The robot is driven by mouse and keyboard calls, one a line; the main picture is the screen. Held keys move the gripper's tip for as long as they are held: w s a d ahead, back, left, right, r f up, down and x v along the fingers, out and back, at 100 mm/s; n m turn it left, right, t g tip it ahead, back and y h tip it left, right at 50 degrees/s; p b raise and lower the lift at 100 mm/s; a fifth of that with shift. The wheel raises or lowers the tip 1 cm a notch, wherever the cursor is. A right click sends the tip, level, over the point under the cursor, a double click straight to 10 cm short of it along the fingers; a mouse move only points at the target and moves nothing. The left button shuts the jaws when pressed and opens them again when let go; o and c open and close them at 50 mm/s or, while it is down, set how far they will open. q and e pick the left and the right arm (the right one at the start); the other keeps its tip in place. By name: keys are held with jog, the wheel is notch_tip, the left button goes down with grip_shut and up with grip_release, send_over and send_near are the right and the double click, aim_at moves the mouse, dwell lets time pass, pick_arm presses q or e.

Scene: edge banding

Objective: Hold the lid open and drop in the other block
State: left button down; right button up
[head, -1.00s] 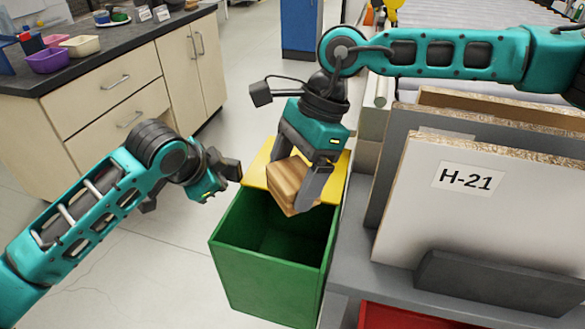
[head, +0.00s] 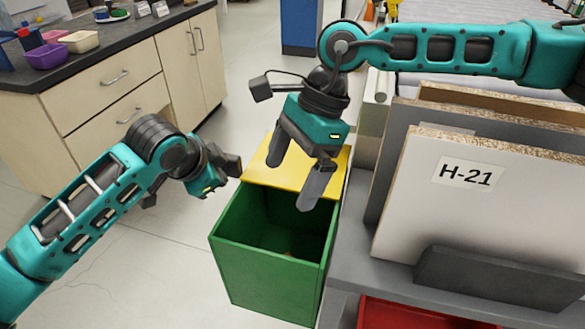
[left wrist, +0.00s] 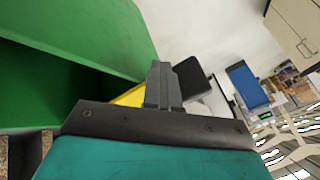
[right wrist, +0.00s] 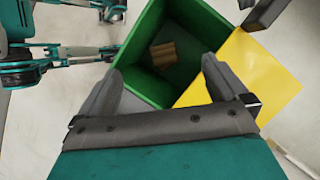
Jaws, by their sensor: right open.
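The green bin (head: 265,275) stands open below my grippers. Its yellow lid (head: 300,172) is swung back at the far side; it also shows in the right wrist view (right wrist: 255,75). A wooden block (right wrist: 163,53) lies inside the bin in the right wrist view; the head view shows only a faint trace of it in the dark interior. My right gripper (head: 296,178) is open and empty above the lid and bin. My left gripper (head: 228,172) is beside the lid's left edge. Its fingers look closed together in the left wrist view (left wrist: 163,85), with no object visible between them.
A grey bench (head: 350,245) with upright boards (head: 480,220), one labelled H-21, stands close to the bin's right. A red tray (head: 415,318) is at the front right. A cabinet (head: 110,90) with a dark worktop stands at the back left. Floor left of the bin is clear.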

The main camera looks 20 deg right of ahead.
pick_arm(q)
jog(key=shift+r, duration=0.1)
pick_arm(e)
notch_tip(320, 180, up, 12)
dwell(1.2)
pick_arm(q)
jog(key=shift+s+a, duration=5.35)
jog(key=shift+s, duration=2.55)
notch_tip(320, 180, up, 10)
jog(key=shift+s+a, duration=0.1)
jog(key=shift+s, duration=0.05)
pick_arm(e)
jog(key=shift+s, duration=0.1)
